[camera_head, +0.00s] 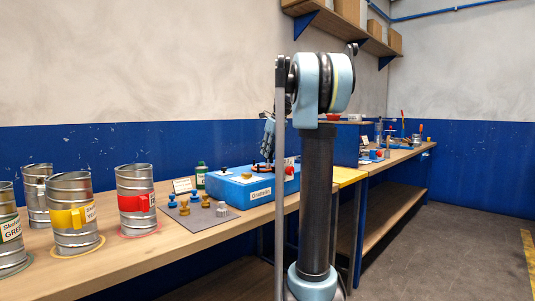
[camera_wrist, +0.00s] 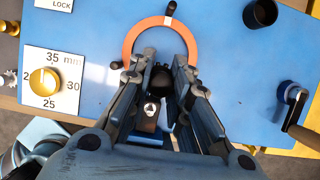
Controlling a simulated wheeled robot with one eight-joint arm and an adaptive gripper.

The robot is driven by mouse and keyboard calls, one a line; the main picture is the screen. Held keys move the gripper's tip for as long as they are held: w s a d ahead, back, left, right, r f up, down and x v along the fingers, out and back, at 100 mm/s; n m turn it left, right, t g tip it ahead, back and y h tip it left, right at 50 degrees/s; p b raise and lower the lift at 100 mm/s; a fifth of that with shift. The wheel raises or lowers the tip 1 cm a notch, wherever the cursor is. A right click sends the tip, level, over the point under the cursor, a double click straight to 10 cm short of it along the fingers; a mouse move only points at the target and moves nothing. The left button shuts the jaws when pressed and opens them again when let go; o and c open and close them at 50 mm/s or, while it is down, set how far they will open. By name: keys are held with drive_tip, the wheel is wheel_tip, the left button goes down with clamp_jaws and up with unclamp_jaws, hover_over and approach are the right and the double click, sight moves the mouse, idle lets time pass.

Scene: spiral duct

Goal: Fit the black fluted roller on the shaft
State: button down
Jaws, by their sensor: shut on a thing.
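In the wrist view, my gripper (camera_wrist: 167,66) points down over a blue machine top and is shut on a dark, rounded piece (camera_wrist: 160,80). The piece looks like the black roller, but the fingers hide most of it and I cannot make out flutes. An orange ring (camera_wrist: 133,38) lies on the blue top around the fingertips. I cannot make out the shaft, nor whether the piece touches anything below. In the head view, my gripper (camera_head: 268,140) is above the labelled blue box (camera_head: 258,188), partly hidden by my arm.
A yellow dial knob (camera_wrist: 44,81) is at left and a crank (camera_wrist: 291,110) at right. A black cup-like part (camera_wrist: 261,12) stands at upper right. In the head view, a grey mat (camera_head: 190,222) holds several small knobs. Metal cans (camera_head: 137,180) stand on the wooden bench (camera_head: 150,250).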

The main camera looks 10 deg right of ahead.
drive_tip(key=shift+f, duration=1.35)
idle(2.4)
drive_tip(key=c, duration=1.1)
unclamp_jaws()
drive_tip(key=shift+r, duration=0.1)
drive_tip(key=shift+r, duration=3.95)
drive_tip(key=shift+s, duration=0.1)
